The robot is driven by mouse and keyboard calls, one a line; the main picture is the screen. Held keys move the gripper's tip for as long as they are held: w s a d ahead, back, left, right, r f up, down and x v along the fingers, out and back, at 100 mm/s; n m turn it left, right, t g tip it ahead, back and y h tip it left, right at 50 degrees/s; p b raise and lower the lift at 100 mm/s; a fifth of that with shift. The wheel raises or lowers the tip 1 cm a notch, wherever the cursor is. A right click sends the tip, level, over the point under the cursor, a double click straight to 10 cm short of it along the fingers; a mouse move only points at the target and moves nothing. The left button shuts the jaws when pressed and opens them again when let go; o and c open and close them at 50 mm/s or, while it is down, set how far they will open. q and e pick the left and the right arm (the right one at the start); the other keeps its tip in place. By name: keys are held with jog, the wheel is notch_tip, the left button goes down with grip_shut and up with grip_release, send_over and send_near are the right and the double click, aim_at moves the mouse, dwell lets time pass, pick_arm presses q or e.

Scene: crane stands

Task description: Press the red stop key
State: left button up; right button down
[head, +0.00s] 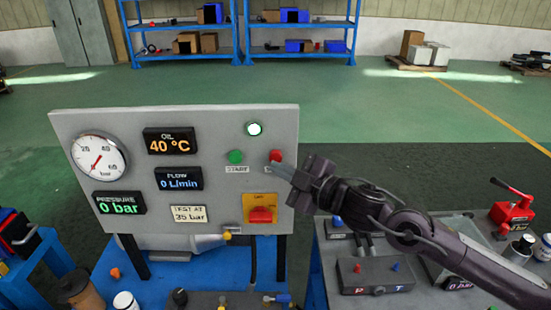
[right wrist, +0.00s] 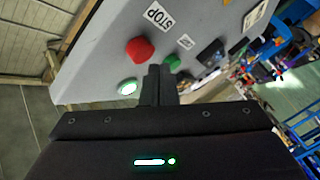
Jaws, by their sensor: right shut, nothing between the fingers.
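The red stop key (head: 276,155) is on the upright grey panel, right of the green start key (head: 235,157). My right gripper (head: 281,170) is shut and empty, its fingertips at the lower edge of the red key and over the label under it. In the right wrist view, the red stop key (right wrist: 140,49) lies up and left of the shut fingertips (right wrist: 158,68), beside the STOP label (right wrist: 157,17). The green key (right wrist: 172,61) shows just right of the tips. I cannot tell whether the fingers touch anything. My left gripper is not in view.
The panel (head: 215,125) also carries a round gauge (head: 98,157), displays reading 40 °C, 0 L/min and 0 bar, a bright white lamp (head: 254,129) and a red-yellow switch (head: 261,212). A grey box with knobs (head: 375,275) and a red-handled tool (head: 512,208) stand at right.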

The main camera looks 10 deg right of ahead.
jog(key=shift+w, duration=0.1)
jog(key=shift+w, duration=0.3)
jog(key=shift+w+d, duration=0.2)
jog(key=shift+w, duration=0.3)
dwell(0.7)
jog(key=shift+s, duration=0.1)
jog(key=shift+s+a, duration=0.2)
jog(key=shift+s, duration=0.6)
jog(key=s, duration=0.2)
jog(key=s+a, duration=0.1)
jog(key=s, duration=0.2)
dwell(0.3)
dwell(0.6)
